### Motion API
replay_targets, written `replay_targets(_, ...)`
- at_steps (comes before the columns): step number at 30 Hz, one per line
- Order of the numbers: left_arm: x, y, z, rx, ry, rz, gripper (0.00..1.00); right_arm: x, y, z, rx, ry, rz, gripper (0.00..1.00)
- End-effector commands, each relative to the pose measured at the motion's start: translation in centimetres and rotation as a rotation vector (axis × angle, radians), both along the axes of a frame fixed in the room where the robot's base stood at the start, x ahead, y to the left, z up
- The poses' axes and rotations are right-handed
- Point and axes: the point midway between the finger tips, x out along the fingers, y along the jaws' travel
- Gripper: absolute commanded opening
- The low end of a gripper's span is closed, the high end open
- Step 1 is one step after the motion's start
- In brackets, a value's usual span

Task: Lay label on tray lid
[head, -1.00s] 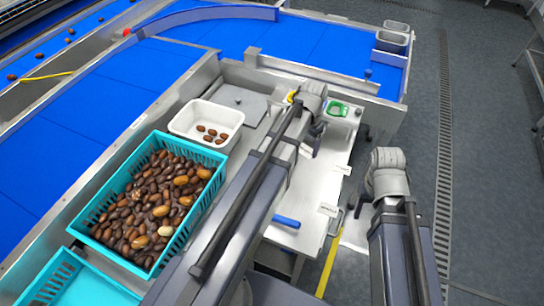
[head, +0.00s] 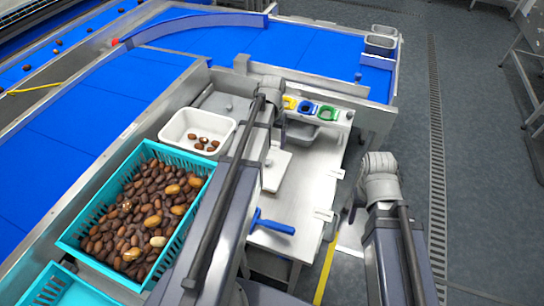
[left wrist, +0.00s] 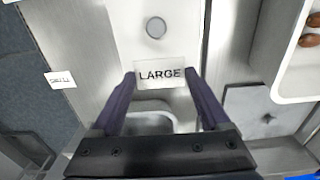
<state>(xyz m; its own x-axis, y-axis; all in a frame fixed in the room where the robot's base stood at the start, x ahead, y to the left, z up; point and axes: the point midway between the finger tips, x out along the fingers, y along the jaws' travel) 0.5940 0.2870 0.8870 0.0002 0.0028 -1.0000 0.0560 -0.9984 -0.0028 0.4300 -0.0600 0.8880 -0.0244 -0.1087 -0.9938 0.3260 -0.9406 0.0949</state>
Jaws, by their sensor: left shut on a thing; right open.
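The white label reading LARGE (left wrist: 161,74) is between the two fingertips of my left gripper (left wrist: 160,80), which is shut on it. In the left wrist view the label overlaps the near end of the white tray lid (left wrist: 180,43), just below its round grey knob (left wrist: 155,27). I cannot tell whether it touches the lid. In the head view the lid (head: 277,170) lies on the steel worktop, partly behind my left arm, and that arm hides the left gripper and label. My right arm's wrist shows at the right, but its gripper fingers are not visible.
A white tray with a few dates (head: 165,135) and a teal crate full of dates (head: 75,238) stand left of my arm. A blue-handled tool (head: 272,225) lies on the worktop (head: 300,195). White tags (head: 324,214) sit along its right edge. Yellow, blue and green holders (head: 307,107) stand behind.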

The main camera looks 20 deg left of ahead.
Motion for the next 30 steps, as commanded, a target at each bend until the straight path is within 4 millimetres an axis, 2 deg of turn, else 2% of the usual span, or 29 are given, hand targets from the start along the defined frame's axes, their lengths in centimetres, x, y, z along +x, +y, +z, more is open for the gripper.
replay_targets(1,0.0,0.0,-1.3,0.000,0.000,0.000,0.20,0.0,0.0,-1.3,0.000,0.000,0.000,0.57)
replay_targets(10,0.0,0.0,-1.8,0.000,0.000,-0.001,0.20,0.0,0.0,-1.8,0.000,0.000,0.000,0.57)
replay_targets(19,0.0,0.0,-5.2,0.000,0.000,-0.001,0.20,0.0,0.0,-5.2,0.000,0.000,0.000,0.57)
replay_targets(30,0.0,0.0,-5.2,0.000,0.000,-0.001,0.20,0.0,0.0,-5.2,0.000,0.000,0.000,0.57)
